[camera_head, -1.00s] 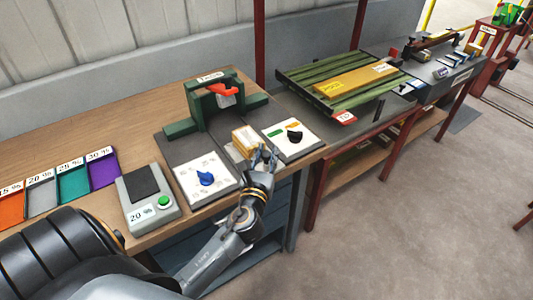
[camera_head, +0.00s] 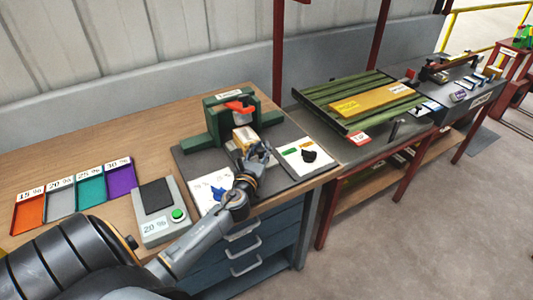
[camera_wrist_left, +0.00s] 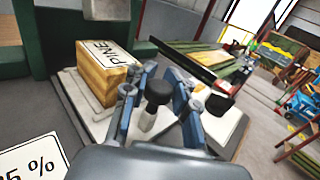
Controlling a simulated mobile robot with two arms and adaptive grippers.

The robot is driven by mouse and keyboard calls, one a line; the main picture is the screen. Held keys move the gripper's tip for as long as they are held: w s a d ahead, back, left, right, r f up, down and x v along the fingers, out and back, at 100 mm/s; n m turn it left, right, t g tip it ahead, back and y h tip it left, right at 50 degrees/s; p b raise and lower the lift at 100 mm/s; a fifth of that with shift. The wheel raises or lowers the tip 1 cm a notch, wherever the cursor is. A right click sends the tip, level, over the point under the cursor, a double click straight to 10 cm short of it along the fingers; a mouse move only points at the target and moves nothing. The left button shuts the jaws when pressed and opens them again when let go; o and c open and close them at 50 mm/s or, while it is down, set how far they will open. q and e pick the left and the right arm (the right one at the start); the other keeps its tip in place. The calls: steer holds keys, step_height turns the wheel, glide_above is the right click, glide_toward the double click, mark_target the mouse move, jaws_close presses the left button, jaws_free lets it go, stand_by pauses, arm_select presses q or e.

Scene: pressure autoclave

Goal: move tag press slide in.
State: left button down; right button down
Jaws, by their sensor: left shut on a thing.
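The green tag press (camera_head: 228,118) stands at the back of the wooden bench, with a red part (camera_head: 240,107) at its top. In front of it, a wooden block (camera_head: 245,138) rests on the pale slide plate; in the left wrist view the block (camera_wrist_left: 106,75) carries a "PINE" label. A black-topped knob (camera_wrist_left: 158,93) stands on the slide at the block's near side. My left gripper (camera_wrist_left: 160,80) is shut on this knob, one finger on each side. In the head view my left gripper (camera_head: 258,155) hides the knob and part of the slide. My right gripper is not in view.
Left of the slide is a white panel with a blue dial (camera_head: 219,193); right of it, one with a black dial (camera_head: 309,156). A grey meter (camera_head: 160,210) and coloured trays (camera_head: 90,187) lie farther left. A green slatted rack (camera_head: 335,98) stands on the right table.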

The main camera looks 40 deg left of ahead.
arm_select(q)
steer(key=shift+s+a+f, duration=0.1)
steer(key=shift+a, duration=0.05)
steer(key=c, duration=1.3)
jaws_free()
steer(key=shift+o, duration=1.2)
steer(key=shift+s+a, duration=0.1)
steer(key=shift+s, duration=0.05)
steer(key=v, duration=1.2)
